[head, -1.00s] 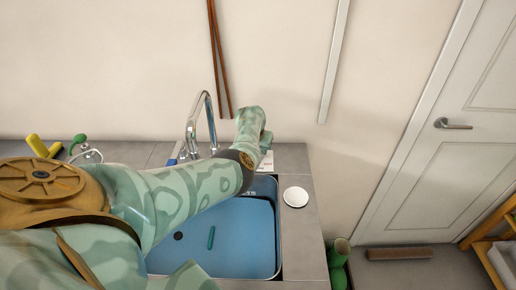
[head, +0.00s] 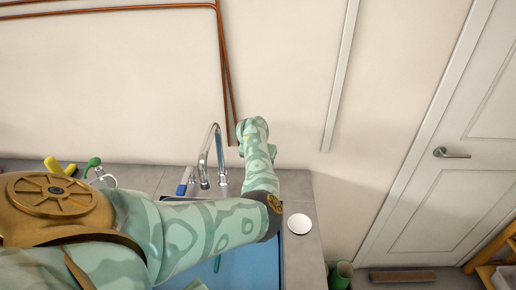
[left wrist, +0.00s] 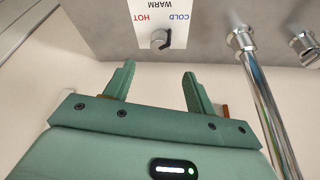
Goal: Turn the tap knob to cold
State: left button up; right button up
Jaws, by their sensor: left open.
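In the left wrist view, the tap knob (left wrist: 160,40) is a small round grey knob with a dark side, on a white label plate (left wrist: 178,10). The plate reads HOT, WARM and COLD, upside down in this view. Which word the knob points at is too small to tell. My left gripper (left wrist: 158,72) is open and empty, its two fingers apart just below the plate in that picture, not touching the knob. In the head view my left arm reaches over the sink beside the chrome tap spout (head: 205,155); its fingers and the knob are hidden there. My right gripper is not in view.
A chrome pipe (left wrist: 268,100) stands right of the fingers in the wrist view. Below my arm is the blue sink (head: 262,268). A white disc (head: 300,224) lies on the grey counter (head: 297,186). A blue-handled item (head: 184,182) lies left of the spout. Copper pipes (head: 224,70) run along the wall.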

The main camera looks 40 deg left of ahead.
pick_arm(q)
jog(key=v, duration=0.5)
jog(key=shift+s+r+p, duration=0.1)
jog(key=shift+r+p, duration=0.15)
jog(key=shift+p, duration=0.15)
